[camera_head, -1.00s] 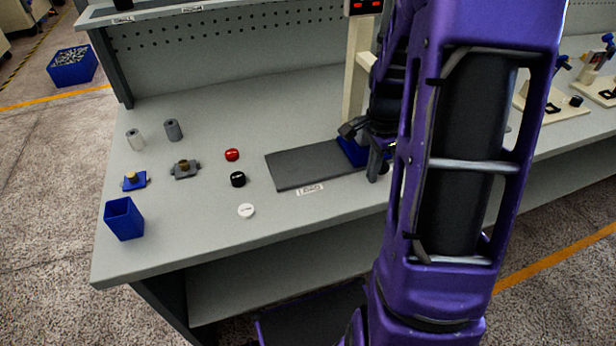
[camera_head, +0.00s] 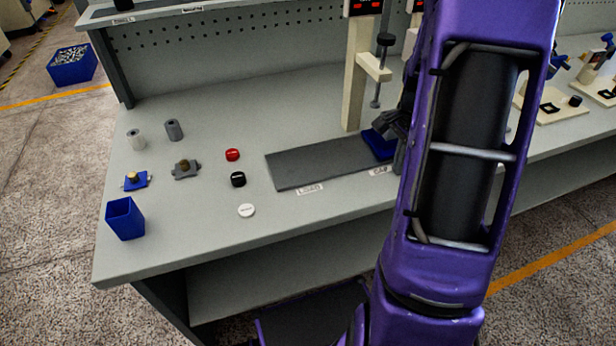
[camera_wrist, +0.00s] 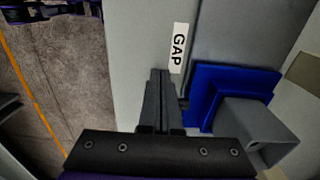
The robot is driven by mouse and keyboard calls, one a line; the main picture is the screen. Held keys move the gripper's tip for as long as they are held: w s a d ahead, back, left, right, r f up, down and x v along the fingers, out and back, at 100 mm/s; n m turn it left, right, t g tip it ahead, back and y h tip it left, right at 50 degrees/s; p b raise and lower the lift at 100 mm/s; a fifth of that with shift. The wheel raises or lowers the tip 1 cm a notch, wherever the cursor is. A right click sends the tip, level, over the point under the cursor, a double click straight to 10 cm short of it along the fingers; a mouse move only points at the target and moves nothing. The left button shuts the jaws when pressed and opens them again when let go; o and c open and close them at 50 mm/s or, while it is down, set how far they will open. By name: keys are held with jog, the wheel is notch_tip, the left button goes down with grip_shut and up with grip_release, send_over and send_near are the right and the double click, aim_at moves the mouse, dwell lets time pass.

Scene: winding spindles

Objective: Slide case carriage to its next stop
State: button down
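The blue case carriage (camera_head: 379,144) sits at the right of the visible part of a dark grey track (camera_head: 318,167) on the bench, behind a label reading GAP (camera_head: 380,170). My arm hides what lies further right. In the wrist view the carriage (camera_wrist: 206,92) bears a hollow grey square case (camera_wrist: 262,128). My gripper (camera_wrist: 160,74) has its two fingers together, beside the carriage, with nothing visible between them. Whether they touch the carriage is hard to tell. In the head view my gripper (camera_head: 398,128) is at the carriage's right side, partly hidden by my arm.
A cream press stand (camera_head: 356,75) rises behind the track. Red (camera_head: 232,155), black (camera_head: 238,179) and white (camera_head: 246,210) buttons lie left of it. A blue bin (camera_head: 124,218) and small fixtures stand further left. The bench front is clear.

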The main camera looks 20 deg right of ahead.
jog(key=shift+d+p, duration=0.65)
jog(key=shift+d, duration=5.3)
notch_tip(320, 180, up, 8)
jog(key=a+p, duration=0.1)
jog(key=p, duration=0.4)
jog(key=shift+a+f, duration=0.15)
jog(key=shift+f, duration=0.15)
